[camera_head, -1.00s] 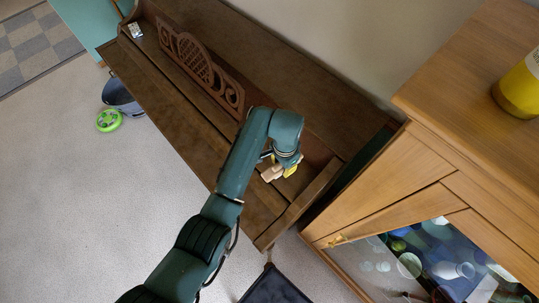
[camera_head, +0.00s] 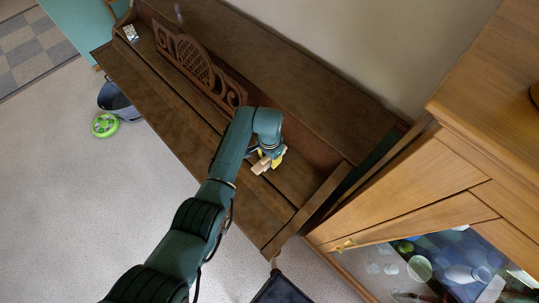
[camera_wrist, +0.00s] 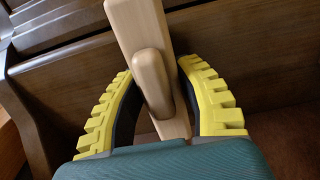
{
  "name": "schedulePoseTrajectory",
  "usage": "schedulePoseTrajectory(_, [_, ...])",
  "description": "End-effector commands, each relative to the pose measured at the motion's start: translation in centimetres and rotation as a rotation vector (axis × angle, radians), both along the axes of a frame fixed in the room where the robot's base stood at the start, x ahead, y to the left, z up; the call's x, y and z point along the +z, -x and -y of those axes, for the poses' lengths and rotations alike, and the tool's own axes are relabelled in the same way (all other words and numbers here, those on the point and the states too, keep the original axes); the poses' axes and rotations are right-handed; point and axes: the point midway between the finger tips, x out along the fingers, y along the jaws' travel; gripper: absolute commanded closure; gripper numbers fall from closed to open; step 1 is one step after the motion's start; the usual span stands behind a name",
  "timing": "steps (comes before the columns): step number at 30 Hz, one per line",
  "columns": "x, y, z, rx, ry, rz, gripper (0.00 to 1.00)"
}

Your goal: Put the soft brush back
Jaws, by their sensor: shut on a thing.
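My gripper (camera_wrist: 165,105) is shut on the wooden part of the soft brush (camera_wrist: 140,25), seen in the wrist view between the two yellow ribbed fingers. The wood is pale, with a rounded piece lying along a flat bar. No bristles show. In the head view my gripper (camera_head: 268,160) and the pale brush (camera_head: 260,166) are over the right part of the brown upright piano (camera_head: 180,105), to the right of its carved music stand. I cannot tell whether the brush touches the piano.
A wooden cabinet (camera_head: 400,200) with a glass front holding dishes stands at the right, close to the piano's end. A small patterned item (camera_head: 130,33) lies on the piano's far left end. A grey bucket (camera_head: 118,100) and a green round thing (camera_head: 105,125) are on the floor. The piano top is mostly clear.

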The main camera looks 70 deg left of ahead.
Motion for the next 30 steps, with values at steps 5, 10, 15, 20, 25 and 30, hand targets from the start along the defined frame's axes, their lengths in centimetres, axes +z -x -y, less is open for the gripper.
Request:
schedulePoseTrajectory(5, [-0.2, 0.0, 0.0, 0.000, 0.000, 0.000, 1.00])
schedulePoseTrajectory(10, [-0.3, 0.0, 0.0, 0.000, 0.000, 0.000, 0.45])
schedulePoseTrajectory(15, [-0.3, 0.0, 0.0, 0.000, 0.000, 0.000, 0.39])
schedulePoseTrajectory(20, [-0.1, 0.0, 0.0, 0.000, 0.000, 0.000, 0.39])
schedulePoseTrajectory(25, [2.2, -0.1, -0.1, 0.000, -0.005, 0.003, 0.39])
schedulePoseTrajectory(30, [6.5, -0.1, -0.1, 0.000, -0.005, 0.004, 0.39])
